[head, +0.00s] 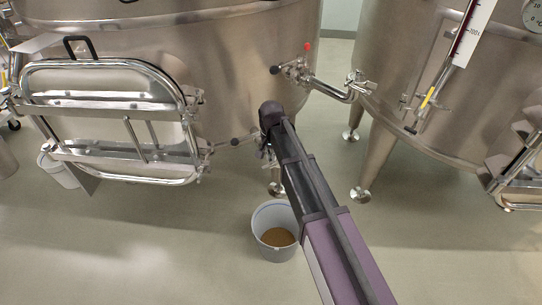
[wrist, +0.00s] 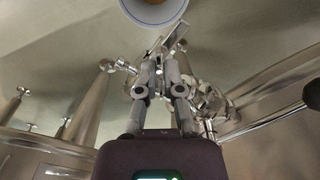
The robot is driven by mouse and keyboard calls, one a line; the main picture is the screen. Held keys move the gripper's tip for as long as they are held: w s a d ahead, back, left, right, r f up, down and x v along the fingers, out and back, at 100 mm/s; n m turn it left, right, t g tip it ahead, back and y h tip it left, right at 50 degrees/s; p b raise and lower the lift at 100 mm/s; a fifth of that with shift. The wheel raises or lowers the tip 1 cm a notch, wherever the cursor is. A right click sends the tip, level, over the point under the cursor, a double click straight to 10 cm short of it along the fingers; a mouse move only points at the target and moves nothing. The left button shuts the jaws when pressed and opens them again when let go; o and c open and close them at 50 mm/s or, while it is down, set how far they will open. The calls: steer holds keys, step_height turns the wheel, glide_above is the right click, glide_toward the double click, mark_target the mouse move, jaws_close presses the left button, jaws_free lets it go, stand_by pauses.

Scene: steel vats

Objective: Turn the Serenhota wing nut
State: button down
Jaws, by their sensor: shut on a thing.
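My gripper (wrist: 158,62) points at metal fittings low on the left steel vat (head: 235,75). In the wrist view its fingers are closed around a small shiny metal part, which I take to be the wing nut (wrist: 176,38); a thin flat piece of it sticks out past the fingertips. More steel fittings (wrist: 208,100) sit just to the right of the fingers. In the head view my arm hides most of the gripper and the wing nut. No Serenhota label is readable.
A grey bucket (head: 258,238) with brown contents stands on the floor below; its rim shows in the wrist view (wrist: 150,22). A valve with a red knob (head: 307,47) and a bent pipe (head: 330,92) sit up and right. A second vat (head: 400,75) stands at right.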

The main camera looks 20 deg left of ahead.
steer(key=n, duration=0.3)
steer(key=shift+n, duration=2.3)
steer(key=c, duration=1.1)
jaws_free()
steer(key=shift+o, duration=0.2)
steer(key=shift+m, duration=0.3)
